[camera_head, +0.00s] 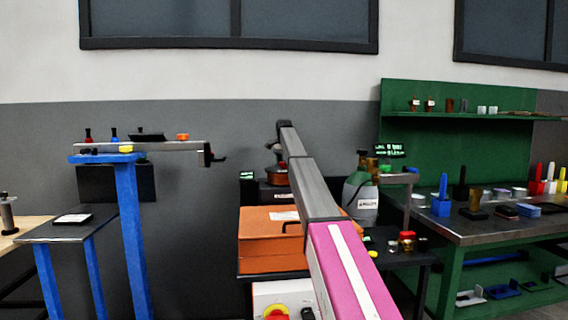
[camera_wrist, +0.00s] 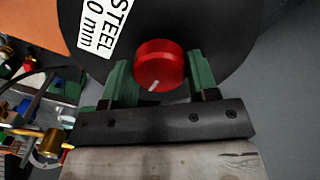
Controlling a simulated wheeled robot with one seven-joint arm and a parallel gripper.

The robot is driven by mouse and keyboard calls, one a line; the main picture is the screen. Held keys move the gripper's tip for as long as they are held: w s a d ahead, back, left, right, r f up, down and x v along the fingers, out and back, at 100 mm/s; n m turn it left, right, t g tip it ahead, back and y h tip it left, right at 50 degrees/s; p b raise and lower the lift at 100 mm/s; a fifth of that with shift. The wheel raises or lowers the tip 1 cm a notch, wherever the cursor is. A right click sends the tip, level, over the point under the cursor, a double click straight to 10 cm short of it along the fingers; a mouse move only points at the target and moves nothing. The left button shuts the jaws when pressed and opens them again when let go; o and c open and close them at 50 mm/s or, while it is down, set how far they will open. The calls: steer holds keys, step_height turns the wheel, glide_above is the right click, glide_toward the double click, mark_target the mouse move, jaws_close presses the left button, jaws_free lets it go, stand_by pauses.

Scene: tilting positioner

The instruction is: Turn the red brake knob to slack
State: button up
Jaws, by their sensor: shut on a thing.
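The red brake knob (camera_wrist: 160,66) shows large in the wrist view, round, with a pale pointer line toward its lower left. It sits in front of a dark round body that bears a white label (camera_wrist: 105,25) with "STEEL" and "0 mm". My gripper (camera_wrist: 159,82) has its two green fingers on either side of the knob and is shut on it. In the head view my pink and grey arm reaches away toward the middle of the scene. The knob and my fingertips cannot be made out there.
An orange box (camera_head: 270,238) stands left of my arm. A grey-green gas cylinder (camera_head: 361,198) stands right of it. A blue stand (camera_head: 130,230) is at left and a green workbench (camera_head: 470,225) at right. Brass fittings (camera_wrist: 48,145) show at the wrist view's left.

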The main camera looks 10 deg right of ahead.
steer(key=n, duration=0.4)
steer(key=shift+n, duration=0.3)
steer(key=n, duration=0.3)
steer(key=shift+n, duration=0.3)
steer(key=n, duration=0.4)
steer(key=shift+n, duration=0.3)
steer(key=n, duration=0.4)
steer(key=shift+n, duration=0.3)
steer(key=o, duration=0.9)
steer(key=shift+o, duration=0.2)
steer(key=shift+r, duration=0.15)
